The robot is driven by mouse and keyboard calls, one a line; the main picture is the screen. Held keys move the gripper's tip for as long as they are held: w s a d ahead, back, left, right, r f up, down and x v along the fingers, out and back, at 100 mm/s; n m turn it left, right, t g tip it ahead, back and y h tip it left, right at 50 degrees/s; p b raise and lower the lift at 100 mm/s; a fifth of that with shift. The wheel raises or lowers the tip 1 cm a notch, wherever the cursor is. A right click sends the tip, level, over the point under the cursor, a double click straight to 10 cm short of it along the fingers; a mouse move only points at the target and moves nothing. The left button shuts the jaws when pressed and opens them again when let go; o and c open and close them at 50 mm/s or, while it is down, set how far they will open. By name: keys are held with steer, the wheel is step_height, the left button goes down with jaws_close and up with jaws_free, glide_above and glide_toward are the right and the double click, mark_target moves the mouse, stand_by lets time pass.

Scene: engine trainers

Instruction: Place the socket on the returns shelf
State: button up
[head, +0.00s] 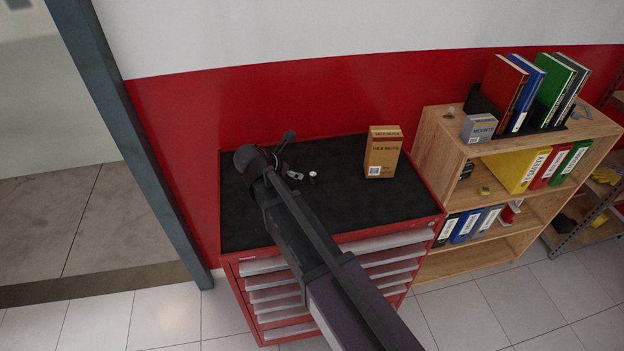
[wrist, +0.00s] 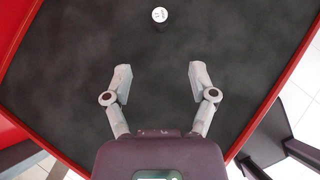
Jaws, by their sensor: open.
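The socket (head: 312,177) is a small dark cylinder with a pale top, standing on the black top of the red tool cabinet. In the wrist view the socket (wrist: 160,15) is near the top edge, beyond the fingertips. My gripper (wrist: 158,75) is open and empty above the black top, its fingers apart. In the head view a fingertip of my gripper (head: 295,176) shows just left of the socket. A wooden shelf unit (head: 437,143) stands right of the cabinet; I see no label marking it as the returns shelf.
A brown box (head: 382,152) stands on the cabinet (head: 233,216), right of the socket. The wooden unit holds several books, binders and a grey box (head: 478,128). Its top has a bare patch at the left front. A metal rack stands at far right.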

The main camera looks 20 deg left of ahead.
mark_target(311, 175)
steer(key=b+x, duration=0.4)
steer(key=x, duration=0.3)
steer(key=shift+f+b, duration=0.15)
steer(key=shift+b, duration=0.25)
steer(key=shift+w+d+f, duration=0.15)
steer(key=shift+w+f, duration=0.1)
steer(key=shift+w, duration=0.05)
steer(key=shift+w+f+b, duration=0.1)
steer(key=shift+b, duration=0.25)
steer(key=shift+b+x, duration=1.65)
steer(key=shift+x, duration=0.8)
steer(key=shift+d, duration=0.1)
jaws_close()
